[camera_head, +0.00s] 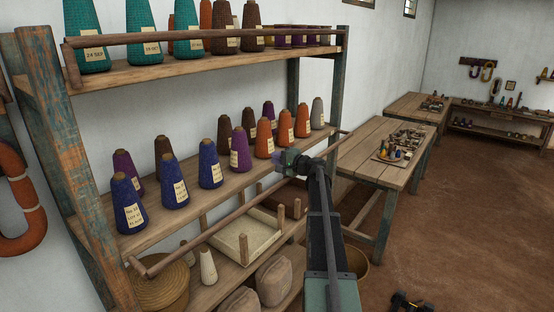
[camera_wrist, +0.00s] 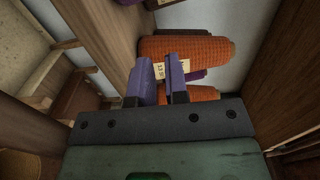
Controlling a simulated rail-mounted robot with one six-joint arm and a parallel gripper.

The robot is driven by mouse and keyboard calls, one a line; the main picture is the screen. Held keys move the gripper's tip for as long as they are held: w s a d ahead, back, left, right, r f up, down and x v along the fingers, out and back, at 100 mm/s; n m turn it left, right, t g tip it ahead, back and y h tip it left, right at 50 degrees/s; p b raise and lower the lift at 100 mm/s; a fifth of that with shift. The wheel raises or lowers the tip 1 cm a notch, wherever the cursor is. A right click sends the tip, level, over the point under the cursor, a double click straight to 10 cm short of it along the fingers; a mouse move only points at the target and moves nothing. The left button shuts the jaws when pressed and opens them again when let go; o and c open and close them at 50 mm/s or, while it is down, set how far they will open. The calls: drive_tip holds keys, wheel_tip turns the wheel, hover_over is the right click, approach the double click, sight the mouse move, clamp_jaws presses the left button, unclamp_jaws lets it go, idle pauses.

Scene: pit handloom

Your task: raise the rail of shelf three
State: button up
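The shelf rack (camera_head: 52,130) has a wooden rail (camera_head: 215,229) slanting along the front of its middle shelf (camera_head: 190,200), low and below the cone bases at the near end. My gripper (camera_head: 281,158) is at the front of that shelf, over the rail's line, and hides part of it. In the wrist view my gripper (camera_wrist: 160,65) has two bluish fingers apart, with a narrow gap. An orange cone (camera_wrist: 185,48) with a paper label shows beyond them. I see no rail between the fingers. The top shelf's rail (camera_head: 200,36) runs in front of its cones.
Blue cones (camera_head: 175,184) and other coloured cones stand on the middle shelf. Below are a tray with posts (camera_head: 243,243), a round basket (camera_head: 160,291) and sacks (camera_head: 275,277). A worktable (camera_head: 365,150) stands to the right. Brown floor (camera_head: 470,200) lies open beyond it.

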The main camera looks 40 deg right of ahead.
drive_tip(key=o, duration=0.6)
drive_tip(key=shift+s, duration=0.1)
drive_tip(key=v, duration=1)
drive_tip(key=shift+s+d, duration=0.1)
drive_tip(key=shift+s, duration=0.25)
